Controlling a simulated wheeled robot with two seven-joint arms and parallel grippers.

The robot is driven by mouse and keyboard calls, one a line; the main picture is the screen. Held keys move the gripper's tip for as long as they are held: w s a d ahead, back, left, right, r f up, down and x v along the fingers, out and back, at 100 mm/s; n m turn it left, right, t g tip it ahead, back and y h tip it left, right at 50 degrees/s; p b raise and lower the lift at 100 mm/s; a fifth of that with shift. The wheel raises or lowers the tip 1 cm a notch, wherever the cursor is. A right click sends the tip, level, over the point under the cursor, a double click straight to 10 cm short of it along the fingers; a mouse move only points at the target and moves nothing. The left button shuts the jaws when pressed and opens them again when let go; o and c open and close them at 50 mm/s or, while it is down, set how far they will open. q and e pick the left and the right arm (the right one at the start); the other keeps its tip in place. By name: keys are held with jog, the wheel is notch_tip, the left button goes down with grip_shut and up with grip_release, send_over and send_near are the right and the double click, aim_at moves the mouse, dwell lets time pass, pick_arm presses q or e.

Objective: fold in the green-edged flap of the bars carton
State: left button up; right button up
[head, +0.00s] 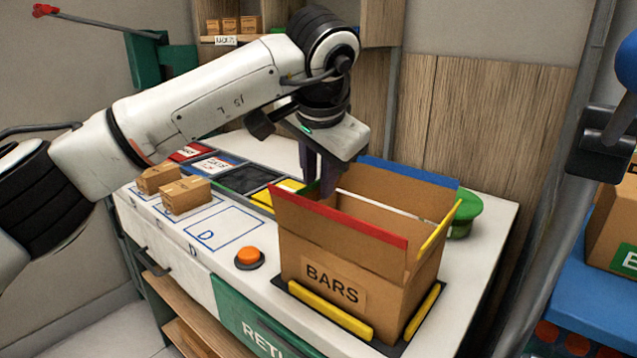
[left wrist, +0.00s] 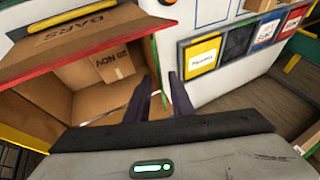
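The brown bars carton (head: 325,272) stands open on the white counter, its flaps raised. The red-edged flap (head: 340,222) is at the front, the blue-edged one (head: 408,172) at the back and the yellow-edged one (head: 440,228) at the right. The green-edged flap is at the left, mostly hidden by my left gripper (head: 328,188) in the head view. In the left wrist view its green edge (left wrist: 164,99) shows nearly edge-on between the two separated fingers of the gripper (left wrist: 161,88). Contact cannot be told. My right gripper is out of view.
A small box (left wrist: 113,65) lies inside the carton. An orange button (head: 248,256) is to its left, a green round object (head: 466,212) behind its right side. Two small boxes (head: 185,194) stand on the counter's left, near coloured labelled squares (head: 250,179).

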aim_at(319, 200)
pick_arm(q)
jog(key=shift+x, duration=0.95)
grip_shut()
jog(key=shift+d, duration=0.15)
jog(key=shift+s+d+f+m+t+y+p, duration=0.1)
jog(key=shift+s+d+m+t+y+p, duration=0.1)
jog(key=shift+t+y+p, duration=0.25)
jog(key=shift+s+d+f+m+t+y+p, duration=0.15)
jog(key=shift+d+t+y+p, duration=0.1)
jog(key=shift+t+y, duration=0.25)
jog(key=shift+s+d+f+m+t+y, duration=0.2)
jog(key=shift+d+f+m+t+y, duration=0.1)
jog(key=shift+t+y, duration=0.4)
jog(key=shift+s+d+f+m+t+y, duration=0.2)
jog(key=shift+f+t+y, duration=0.15)
jog(key=shift+t+y, duration=0.25)
jog(key=shift+y, duration=0.25)
